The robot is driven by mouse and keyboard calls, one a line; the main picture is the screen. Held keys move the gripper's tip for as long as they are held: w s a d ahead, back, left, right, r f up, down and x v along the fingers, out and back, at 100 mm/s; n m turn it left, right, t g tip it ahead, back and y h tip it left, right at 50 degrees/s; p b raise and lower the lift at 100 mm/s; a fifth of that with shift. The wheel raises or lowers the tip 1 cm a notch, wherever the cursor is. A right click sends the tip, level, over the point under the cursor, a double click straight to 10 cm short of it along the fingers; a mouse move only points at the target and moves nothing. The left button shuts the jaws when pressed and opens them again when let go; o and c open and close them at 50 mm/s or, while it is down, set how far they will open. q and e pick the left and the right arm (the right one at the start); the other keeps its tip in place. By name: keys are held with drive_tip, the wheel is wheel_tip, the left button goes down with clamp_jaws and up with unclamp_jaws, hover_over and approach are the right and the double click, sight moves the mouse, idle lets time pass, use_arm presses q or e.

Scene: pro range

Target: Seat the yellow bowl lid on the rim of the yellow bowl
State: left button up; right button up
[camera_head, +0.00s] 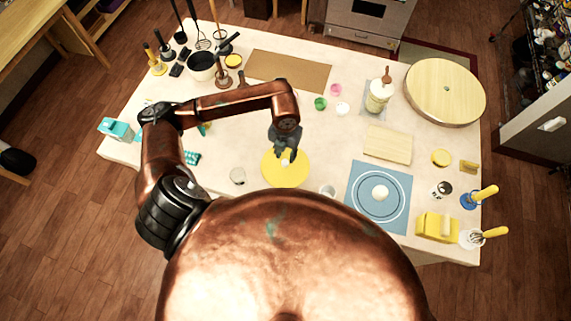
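A flat, round yellow disc (284,176), which looks like the yellow bowl lid, is at the front middle of the table. My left gripper (288,157) points down over its far part, with a small yellow and white bit showing at the fingertips. I cannot tell whether the fingers are closed on a knob. No separate yellow bowl can be made out; it may be hidden under the disc. Whether the disc touches a rim below cannot be seen. My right gripper is not in view.
A glass (238,176) stands left of the disc and another (327,190) close to its right. A blue mat (357,205) with a pale ball lies further right. A cutting board (387,145) and large round wooden board (445,92) are behind it. Pots and utensils crowd the back left.

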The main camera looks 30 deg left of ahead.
sight(286, 161)
use_arm(q)
drive_tip(key=shift+o, duration=0.4)
drive_tip(key=shift+r, duration=0.15)
drive_tip(key=o, duration=0.5)
wheel_tip(286, 161, up, 12)
drive_tip(key=shift+r, duration=0.1)
idle(0.3)
